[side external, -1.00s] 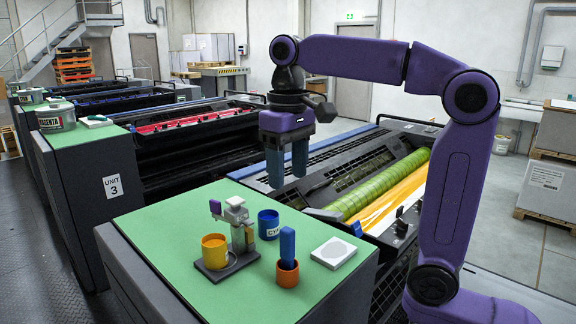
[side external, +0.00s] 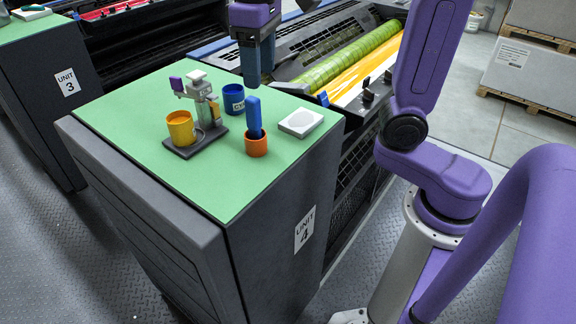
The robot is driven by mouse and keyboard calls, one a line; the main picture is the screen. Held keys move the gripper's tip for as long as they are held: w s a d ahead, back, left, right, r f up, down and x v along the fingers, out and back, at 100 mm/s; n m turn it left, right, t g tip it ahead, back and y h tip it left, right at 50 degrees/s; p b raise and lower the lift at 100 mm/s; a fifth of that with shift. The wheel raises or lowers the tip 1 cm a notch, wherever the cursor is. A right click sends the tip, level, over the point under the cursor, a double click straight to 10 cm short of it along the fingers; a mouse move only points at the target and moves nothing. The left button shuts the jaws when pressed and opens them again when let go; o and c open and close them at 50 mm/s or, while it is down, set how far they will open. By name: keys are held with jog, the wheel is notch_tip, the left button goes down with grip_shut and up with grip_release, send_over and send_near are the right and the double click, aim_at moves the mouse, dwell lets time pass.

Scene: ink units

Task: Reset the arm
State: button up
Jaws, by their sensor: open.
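My gripper (side external: 254,62) hangs with its fingers pointing down at the top of the view, empty and apart from everything on the green bench top (side external: 120,108). Its fingers are open but partly overlap from this side. Below it, a blue-handled tool (side external: 254,115) stands upright in an orange cup (side external: 256,146). A blue cup (side external: 234,99) stands just left of and below the fingertips. A yellow cup (side external: 180,128) sits on the dark base of a small grey stand (side external: 203,100) with a purple end. The upper part of my arm is out of view.
A white square block (side external: 300,123) with a round face lies at the bench's right. The press with its green roller (side external: 350,54) and yellow sheet (side external: 365,72) lies behind. Unit 3 (side external: 65,85) stands at left. The bench top's left and front parts are clear.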

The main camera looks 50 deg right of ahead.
jog(key=s+d+f+n, duration=0.3)
jog(key=s+f+n, duration=0.1)
jog(key=s+f, duration=0.3)
jog(key=s+d+f+n, duration=0.2)
jog(key=s+f+n, duration=0.2)
jog(key=s+f, duration=0.3)
jog(key=s, duration=0.5)
jog(key=shift+s+d+f+n, duration=0.15)
jog(key=shift+s+d+n, duration=0.15)
jog(key=shift+d+n, duration=0.1)
